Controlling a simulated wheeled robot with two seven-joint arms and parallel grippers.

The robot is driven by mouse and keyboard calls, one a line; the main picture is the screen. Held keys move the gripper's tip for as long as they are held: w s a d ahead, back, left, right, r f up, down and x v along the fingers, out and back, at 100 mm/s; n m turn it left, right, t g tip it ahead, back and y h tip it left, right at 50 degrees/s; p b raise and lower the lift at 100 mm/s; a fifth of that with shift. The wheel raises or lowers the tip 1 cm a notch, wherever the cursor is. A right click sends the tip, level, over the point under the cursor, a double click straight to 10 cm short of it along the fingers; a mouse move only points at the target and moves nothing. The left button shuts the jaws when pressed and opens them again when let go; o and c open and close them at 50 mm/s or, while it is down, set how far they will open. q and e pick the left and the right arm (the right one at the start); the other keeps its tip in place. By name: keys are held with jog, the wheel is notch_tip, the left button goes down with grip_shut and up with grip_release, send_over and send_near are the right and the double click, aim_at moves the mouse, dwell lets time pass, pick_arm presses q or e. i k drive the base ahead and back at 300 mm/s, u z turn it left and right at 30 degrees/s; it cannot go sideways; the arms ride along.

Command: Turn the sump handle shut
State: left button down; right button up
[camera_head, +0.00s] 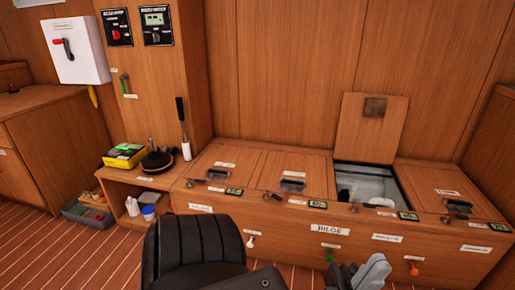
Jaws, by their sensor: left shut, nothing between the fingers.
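Several small handles stick out of the bench front: a white one (250,241), a green one (329,255) and an orange one (412,268). A label reading like "BILGE" (330,229) is above the green one. The other labels are too small to read, so I cannot tell which handle is the sump's. Another green handle (124,83) is on the wooden column at the left. My left gripper (368,274) is at the bottom edge, shut and empty, in front of the bench between the green and orange handles. My right gripper is not in view.
The bench top has wooden hatches (228,170); one lid (369,128) stands open over a bin. A white box (75,50) with a red lever hangs at the left. A low shelf (140,182) holds a yellow box (124,155). A grey crate (88,212) stands on the floor.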

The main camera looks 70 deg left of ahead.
aim_at(275, 195)
jog(key=z, duration=0.3)
jog(key=i, duration=0.55)
jog(key=u, duration=1.55)
